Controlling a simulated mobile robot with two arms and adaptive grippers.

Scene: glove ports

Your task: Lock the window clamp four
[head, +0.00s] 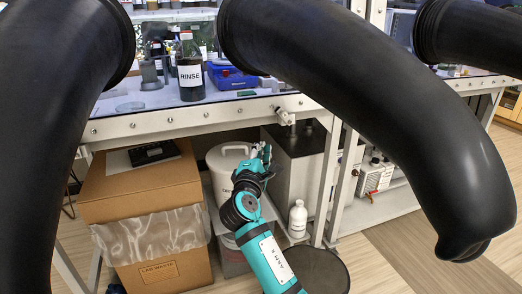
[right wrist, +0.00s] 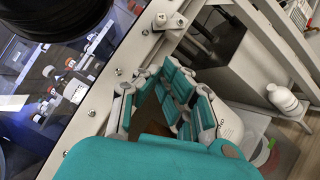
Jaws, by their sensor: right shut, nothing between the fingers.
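A small metal clamp (head: 285,117) sits on the window's lower frame rail, near its right end, in the head view. In the right wrist view the clamp (right wrist: 176,21) is at the top, beside a pale tag with a dark mark that looks like a 4 (right wrist: 159,18). Whether its lever is locked or open is too small to tell. My right gripper (head: 263,155) is shut and empty, below and a little left of the clamp and apart from it. Its teal-padded fingers (right wrist: 150,78) also show in the right wrist view. My left gripper is not in view.
Black gloves (head: 370,100) hang from the ports, the middle one reaching over the right side. A cardboard waste box (head: 140,195) stands below left, a white bucket (head: 222,160) and a white bottle (head: 298,218) below the rail. The RINSE bottle (head: 190,72) is behind the window.

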